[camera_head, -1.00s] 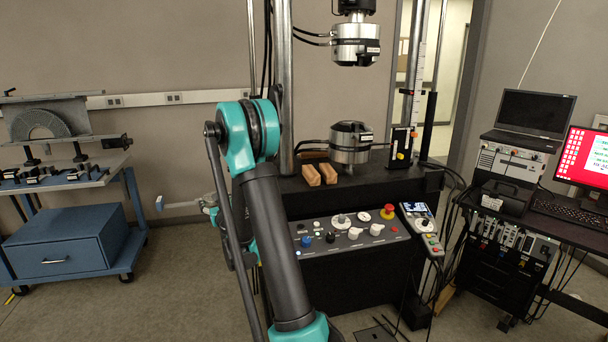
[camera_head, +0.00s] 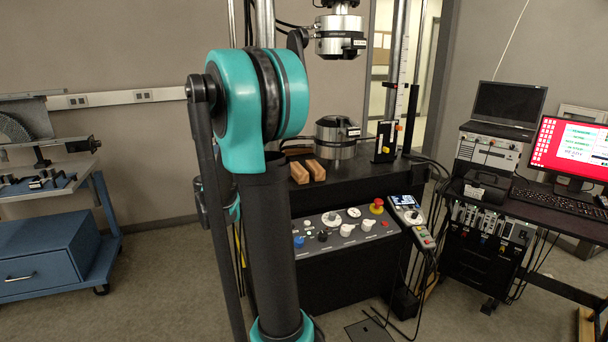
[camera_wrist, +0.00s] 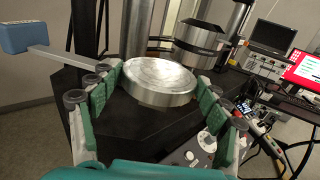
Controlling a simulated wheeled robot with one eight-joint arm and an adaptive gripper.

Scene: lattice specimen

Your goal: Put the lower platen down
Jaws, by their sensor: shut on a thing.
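The lower platen, a round bright metal disc (camera_wrist: 160,82), sits between the green-padded fingers of my gripper (camera_wrist: 158,98) in the wrist view. My gripper is shut on it, with the flat face up and slightly tilted in the picture. Beneath and beyond it is the black machine bed (camera_wrist: 115,128); I cannot tell how much gap lies between. The steel cylinder with a dark collar (camera_wrist: 200,40) stands just beyond the disc, and it also shows in the head view (camera_head: 335,148). In the head view my arm hides the gripper's fingers and the disc.
Two wooden blocks (camera_head: 307,171) lie on the bed left of the cylinder. The upper steel head (camera_head: 340,45) hangs above. A control panel (camera_head: 345,230) fronts the machine. A blue block with a pale bar (camera_wrist: 28,32) is left of my gripper. A computer desk (camera_head: 560,205) stands right.

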